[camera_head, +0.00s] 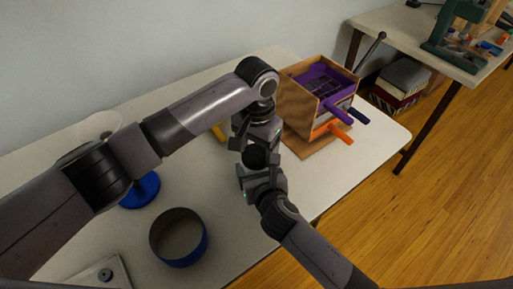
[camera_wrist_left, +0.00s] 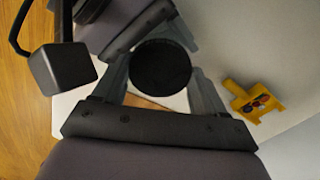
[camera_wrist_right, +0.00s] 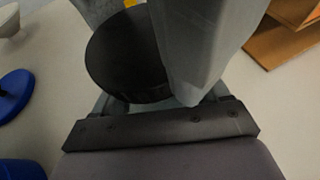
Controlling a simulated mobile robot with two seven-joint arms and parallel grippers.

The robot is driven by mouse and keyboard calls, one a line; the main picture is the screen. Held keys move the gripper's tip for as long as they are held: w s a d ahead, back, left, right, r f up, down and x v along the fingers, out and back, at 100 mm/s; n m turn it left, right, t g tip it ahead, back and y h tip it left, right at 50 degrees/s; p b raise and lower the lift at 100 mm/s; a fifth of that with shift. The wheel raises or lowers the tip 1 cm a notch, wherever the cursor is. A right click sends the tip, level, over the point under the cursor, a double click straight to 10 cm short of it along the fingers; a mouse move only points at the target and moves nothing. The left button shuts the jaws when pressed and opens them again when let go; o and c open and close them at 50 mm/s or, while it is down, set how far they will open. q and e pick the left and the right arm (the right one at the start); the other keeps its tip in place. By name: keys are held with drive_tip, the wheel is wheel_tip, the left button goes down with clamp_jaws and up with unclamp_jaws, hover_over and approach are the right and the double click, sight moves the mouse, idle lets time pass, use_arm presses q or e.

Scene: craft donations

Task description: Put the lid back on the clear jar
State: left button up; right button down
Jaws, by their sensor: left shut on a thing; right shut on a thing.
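A black round disc, which looks like the lid (camera_head: 255,157), is held in the air between my two grippers. My left gripper (camera_head: 256,140) reaches it from above, and my right gripper (camera_head: 262,178) from the near side. Both are shut on it. In the left wrist view the lid (camera_wrist_left: 160,67) sits between the two fingers. In the right wrist view its dark round face (camera_wrist_right: 125,55) is partly covered by a finger. I cannot make out a clear jar for certain; my left arm hides part of the table.
An open round tub with a blue lower part (camera_head: 180,250) stands at the table's near side. A blue round base (camera_head: 141,191) and a pale bowl-like thing (camera_head: 97,124) are further left. A wooden box with purple and orange parts (camera_head: 300,97) stands right. A yellow object (camera_wrist_left: 255,100) lies behind.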

idle(0.3)
use_arm(q)
drive_tip(key=o, duration=1.2)
drive_tip(key=shift+c, duration=0.2)
drive_tip(key=shift+s+d, duration=0.1)
wheel_tip(320, 180, up, 4)
drive_tip(key=shift+r, duration=0.25)
